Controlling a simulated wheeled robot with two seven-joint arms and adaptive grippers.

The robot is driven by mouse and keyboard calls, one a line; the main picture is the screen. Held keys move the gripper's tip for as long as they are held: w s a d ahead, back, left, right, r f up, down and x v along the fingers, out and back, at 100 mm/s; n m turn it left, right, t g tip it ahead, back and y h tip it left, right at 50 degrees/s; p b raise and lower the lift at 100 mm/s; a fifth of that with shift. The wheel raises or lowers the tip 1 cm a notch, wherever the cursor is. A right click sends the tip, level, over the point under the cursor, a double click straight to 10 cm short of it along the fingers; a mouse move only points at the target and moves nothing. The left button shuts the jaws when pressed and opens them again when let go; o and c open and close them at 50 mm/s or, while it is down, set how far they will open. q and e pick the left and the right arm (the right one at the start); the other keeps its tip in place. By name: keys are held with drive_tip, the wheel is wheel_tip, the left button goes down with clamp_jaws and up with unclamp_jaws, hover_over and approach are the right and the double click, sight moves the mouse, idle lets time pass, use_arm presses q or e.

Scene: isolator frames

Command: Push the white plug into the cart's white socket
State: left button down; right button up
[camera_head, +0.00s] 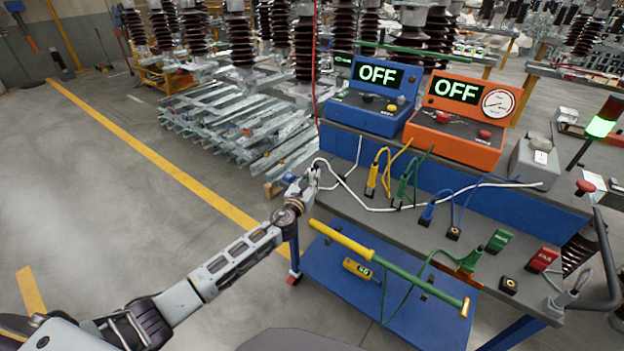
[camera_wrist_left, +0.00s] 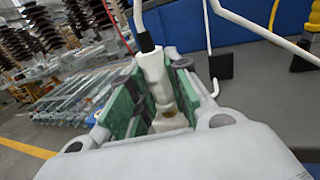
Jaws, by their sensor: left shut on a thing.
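My left gripper (camera_head: 311,178) is at the left end of the cart's grey top. In the left wrist view its green-padded fingers (camera_wrist_left: 158,100) are shut on the white plug (camera_wrist_left: 153,68). The plug stands roughly upright between the pads, with a dark sleeve at its top. A white piece with a brass-coloured spot (camera_wrist_left: 170,113) shows below the plug between the pads; I cannot tell whether it is the plug's tip or the socket. I cannot make out the white socket for certain. A white cable (camera_head: 375,208) runs from near the gripper across the cart top. My right gripper is not in view.
Yellow (camera_head: 371,180), green (camera_head: 403,188) and blue (camera_head: 427,213) plugs stand on the cart top to the right. Blue (camera_head: 350,112) and orange (camera_head: 455,138) boxes reading OFF stand behind. Floor at left is clear.

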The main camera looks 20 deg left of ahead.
use_arm(q)
drive_tip(key=shift+f+b, duration=0.4)
drive_tip(key=shift+f, duration=0.1)
drive_tip(key=c, duration=1.3)
unclamp_jaws()
drive_tip(key=shift+s, duration=0.15)
drive_tip(key=shift+s+a, duration=0.15)
drive_tip(key=shift+s, duration=1.8)
drive_tip(key=shift+s+a, duration=0.2)
drive_tip(key=shift+s, duration=1.75)
drive_tip(key=shift+s+a, duration=0.15)
drive_tip(key=shift+s, duration=1.8)
drive_tip(key=shift+f, duration=0.1)
